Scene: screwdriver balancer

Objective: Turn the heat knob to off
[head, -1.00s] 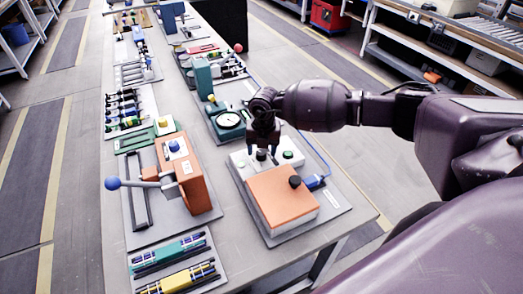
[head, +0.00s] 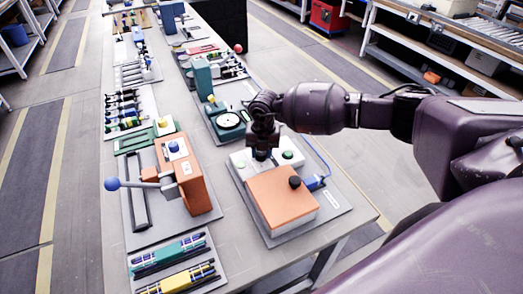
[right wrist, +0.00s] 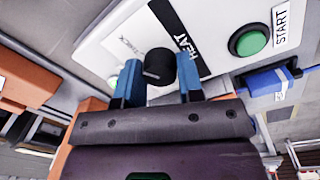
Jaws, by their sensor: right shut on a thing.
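In the head view my right gripper (head: 262,155) reaches down from the right onto the grey top of the box, behind the orange block (head: 280,198). There the fingers mostly hide the knob, and I cannot read its setting. My left gripper is not in view.
A green START button (right wrist: 250,40) is close beside the knob. A blue connector (head: 314,182) is at the box's right. An orange press with a blue-ball lever (head: 112,184) stands to the left.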

